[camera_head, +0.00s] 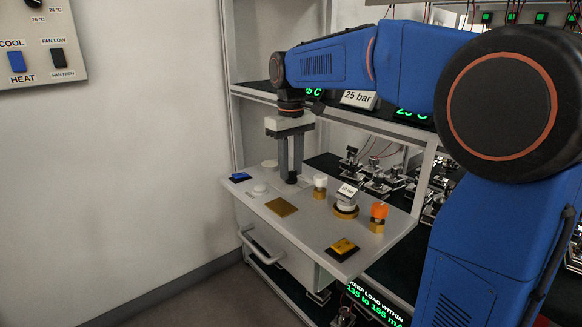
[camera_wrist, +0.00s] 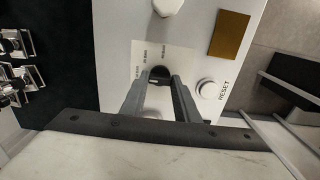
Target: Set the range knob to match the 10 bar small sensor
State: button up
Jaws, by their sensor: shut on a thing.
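The black range knob (camera_wrist: 159,73) sits on a white label panel on the bench. Small range markings are printed around it, too small to read surely. My gripper (camera_wrist: 160,84) comes down over the knob with one finger on each side, shut on it; the fingers hide part of the knob. In the head view my gripper (camera_head: 291,180) points straight down at the bench and hides most of the knob. A small sensor with a white tag (camera_head: 348,190), apparently reading 10 bar, stands on a brass base to the right.
The grey bench (camera_head: 310,235) also carries a white-topped fitting (camera_head: 320,182), an orange-topped fitting (camera_head: 379,212), a brass-coloured plate (camera_head: 281,206), a blue switch (camera_head: 240,177) and a yellow switch (camera_head: 343,246). A white RESET button (camera_wrist: 208,88) is close beside my fingers. Shelves stand behind.

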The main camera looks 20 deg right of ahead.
aim_at(291, 172)
dwell(0.5)
jog(key=o, duration=1)
jog(key=shift+o, duration=0.2)
notch_tip(291, 172, up, 17)
jog(key=shift+r, duration=0.2)
jog(key=shift+s, duration=0.1)
